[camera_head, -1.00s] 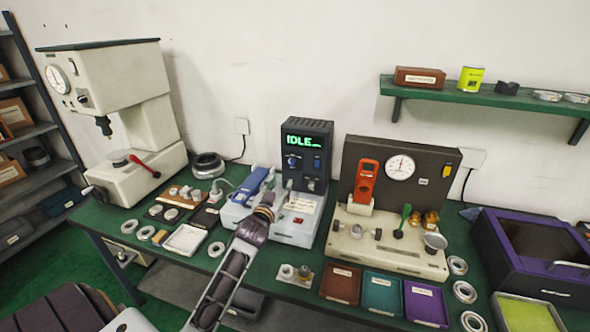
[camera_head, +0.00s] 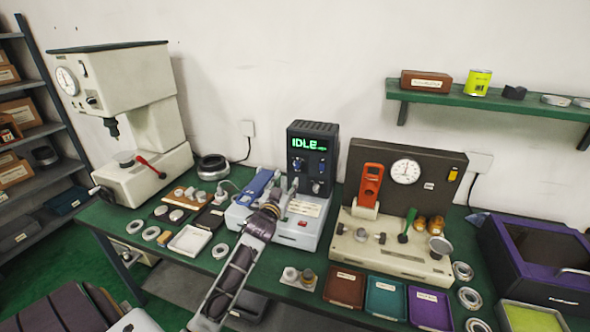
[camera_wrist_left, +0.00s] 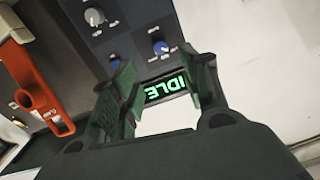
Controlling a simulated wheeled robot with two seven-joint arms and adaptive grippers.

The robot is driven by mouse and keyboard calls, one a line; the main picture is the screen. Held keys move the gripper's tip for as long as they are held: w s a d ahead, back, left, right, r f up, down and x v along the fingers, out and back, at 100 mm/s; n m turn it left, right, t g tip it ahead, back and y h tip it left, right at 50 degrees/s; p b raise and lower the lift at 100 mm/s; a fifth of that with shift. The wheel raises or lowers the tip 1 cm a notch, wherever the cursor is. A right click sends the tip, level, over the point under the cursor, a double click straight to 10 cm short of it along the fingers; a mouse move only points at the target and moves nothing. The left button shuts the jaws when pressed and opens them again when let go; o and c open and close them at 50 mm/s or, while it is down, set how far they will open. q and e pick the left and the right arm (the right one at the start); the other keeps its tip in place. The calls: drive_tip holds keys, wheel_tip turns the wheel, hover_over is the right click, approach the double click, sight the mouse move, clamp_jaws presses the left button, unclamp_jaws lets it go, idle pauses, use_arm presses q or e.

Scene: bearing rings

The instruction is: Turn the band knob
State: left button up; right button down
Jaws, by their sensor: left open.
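The dark control unit (camera_head: 309,140) has a green "IDLE" display (camera_head: 309,144), two blue knobs below it, the left (camera_head: 297,164) and the right (camera_head: 322,167), and a grey knob (camera_head: 316,187) lower down. Their labels are too small to read, so I cannot tell which is the band knob. My left gripper (camera_head: 287,188) is open and empty in front of the unit. In the left wrist view the unit appears upside down. One blue knob (camera_wrist_left: 160,47) shows between the open fingers (camera_wrist_left: 158,72), apart from them; the other (camera_wrist_left: 115,64) is partly behind a finger. The grey knob (camera_wrist_left: 93,16) is clear.
A blue clamp (camera_head: 255,186) lies left of the unit. A beige test stand with a red handle (camera_head: 371,183) and gauge stands right. Small trays (camera_head: 345,288) and bearing rings (camera_head: 470,298) lie in front. A press (camera_head: 130,120) stands at left.

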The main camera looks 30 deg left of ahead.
sight(296, 167)
use_arm(q)
drive_tip(key=shift+p+x, duration=0.5)
drive_tip(key=shift+x, duration=5.25)
drive_tip(key=shift+f, duration=0.1)
drive_tip(key=shift+c, duration=0.4)
clamp_jaws()
